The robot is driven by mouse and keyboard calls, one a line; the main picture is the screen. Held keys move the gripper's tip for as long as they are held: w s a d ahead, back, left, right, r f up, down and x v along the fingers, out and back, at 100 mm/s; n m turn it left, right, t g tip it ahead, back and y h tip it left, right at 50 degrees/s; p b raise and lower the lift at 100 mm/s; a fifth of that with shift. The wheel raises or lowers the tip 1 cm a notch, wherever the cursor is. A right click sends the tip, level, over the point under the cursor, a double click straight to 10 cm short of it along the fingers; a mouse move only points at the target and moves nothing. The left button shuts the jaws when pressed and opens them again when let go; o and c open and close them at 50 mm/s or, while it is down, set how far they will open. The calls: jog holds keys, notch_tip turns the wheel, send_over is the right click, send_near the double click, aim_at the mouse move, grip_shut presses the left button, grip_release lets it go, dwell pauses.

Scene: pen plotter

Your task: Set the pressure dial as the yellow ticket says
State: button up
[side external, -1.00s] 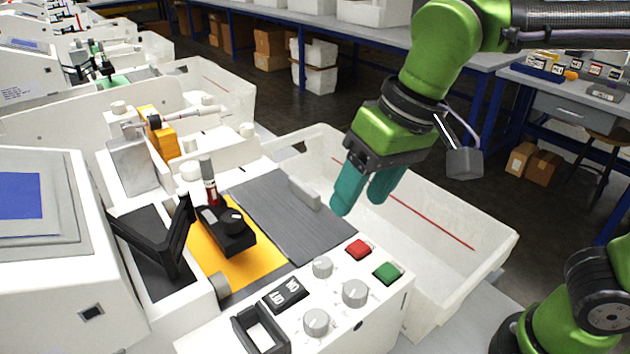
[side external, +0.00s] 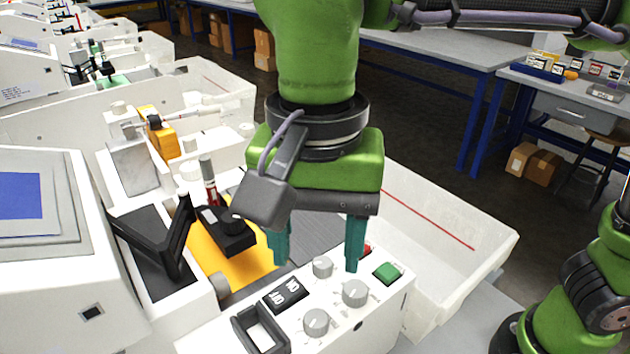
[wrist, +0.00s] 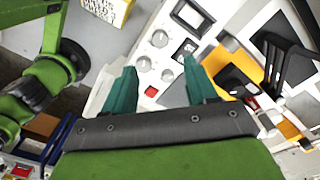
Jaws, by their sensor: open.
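Three grey dials sit on the white front panel: a back one (side external: 322,267), a right one (side external: 355,293) and a front one (side external: 316,322). Their labels are too small to read, so I cannot tell which is the pressure dial. The wrist view shows the dials too (wrist: 160,38). My gripper (side external: 317,266) points down above the panel, open and empty, its teal fingers apart. It touches no dial that I can see. A sheet with dark print and a yellowish edge (wrist: 108,9) shows at the top of the wrist view; I cannot tell if it is the ticket.
A green button (side external: 387,272) and a partly hidden red button (side external: 367,249) are beside the dials. A black rocker switch (side external: 286,292) and a black-framed opening (side external: 260,331) are at left. The pen carriage (side external: 226,231) stands over orange-yellow sheet (side external: 204,254).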

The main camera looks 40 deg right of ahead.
aim_at(316, 318)
notch_tip(316, 318, down, 11)
jog(key=shift+f, duration=0.1)
dwell(0.3)
jog(key=c, duration=1.1)
